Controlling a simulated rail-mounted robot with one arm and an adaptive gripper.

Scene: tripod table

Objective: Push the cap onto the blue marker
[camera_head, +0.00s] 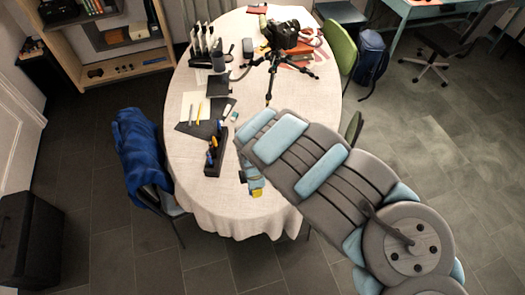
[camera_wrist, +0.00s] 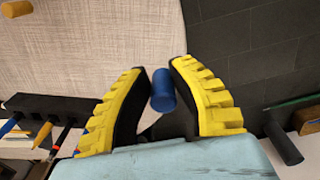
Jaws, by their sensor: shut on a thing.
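My gripper (camera_wrist: 160,70) has yellow fingers with black pads, and it is shut on a short blue cylinder (camera_wrist: 162,90) that looks like the cap. In the head view my gripper (camera_head: 256,189) is over the near right part of the table, right of a black pen holder (camera_head: 216,169). The holder has blue and orange pens in it, one a blue marker-like piece (camera_head: 214,142). I cannot tell which is the blue marker. The holder also shows at the left of the wrist view (camera_wrist: 65,106).
The white-clothed table (camera_head: 222,205) has free cloth near its front edge. An orange-yellow cylinder (camera_wrist: 16,8) lies at the wrist view's upper left. A black tripod (camera_head: 275,68) with a camera stands at the back. A chair with a blue jacket (camera_head: 143,155) is at the left.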

